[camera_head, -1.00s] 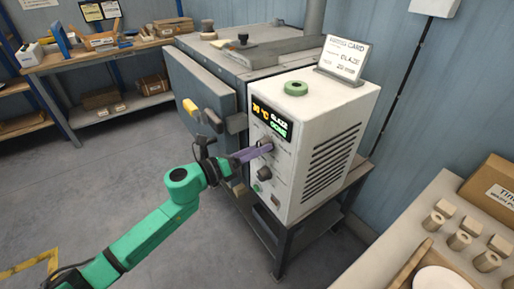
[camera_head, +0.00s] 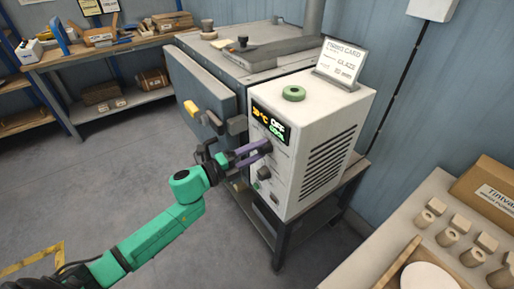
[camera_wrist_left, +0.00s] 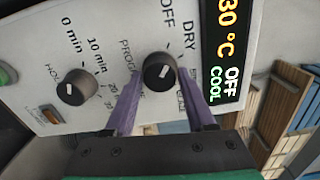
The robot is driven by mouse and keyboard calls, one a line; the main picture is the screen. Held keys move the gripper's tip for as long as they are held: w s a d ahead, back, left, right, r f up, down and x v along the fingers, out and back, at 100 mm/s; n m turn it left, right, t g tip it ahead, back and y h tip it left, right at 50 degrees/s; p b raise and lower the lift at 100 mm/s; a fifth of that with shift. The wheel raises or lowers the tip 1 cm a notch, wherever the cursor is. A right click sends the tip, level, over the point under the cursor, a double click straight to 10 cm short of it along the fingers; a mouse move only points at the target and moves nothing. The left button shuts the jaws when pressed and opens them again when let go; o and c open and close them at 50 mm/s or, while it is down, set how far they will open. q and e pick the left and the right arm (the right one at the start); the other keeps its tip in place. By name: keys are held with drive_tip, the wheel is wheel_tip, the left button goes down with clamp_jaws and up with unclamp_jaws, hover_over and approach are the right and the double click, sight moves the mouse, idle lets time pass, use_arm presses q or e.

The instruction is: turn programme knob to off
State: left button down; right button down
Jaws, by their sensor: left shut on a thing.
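The programme knob (camera_wrist_left: 158,72) is a dark round knob with a white mark on the white control box (camera_head: 318,125). OFF and DRY are printed beside it in the left wrist view. The display (camera_head: 270,125) reads OFF and COOL, with 30 °C in the left wrist view (camera_wrist_left: 225,60). My left gripper (camera_head: 262,148) reaches the panel from the left. Its two purple fingers (camera_wrist_left: 160,77) stand on either side of the programme knob, shut on it. My right gripper is not in view.
The kiln door (camera_head: 205,95) stands left of the panel.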

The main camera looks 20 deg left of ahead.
use_arm(q)
drive_tip(key=shift+n, duration=0.6)
drive_tip(key=shift+c, duration=1.2)
unclamp_jaws()
drive_tip(key=shift+s+a+f, duration=0.1)
drive_tip(key=shift+s+a, duration=0.05)
drive_tip(key=b+v, duration=0.2)
drive_tip(key=v, duration=1.2)
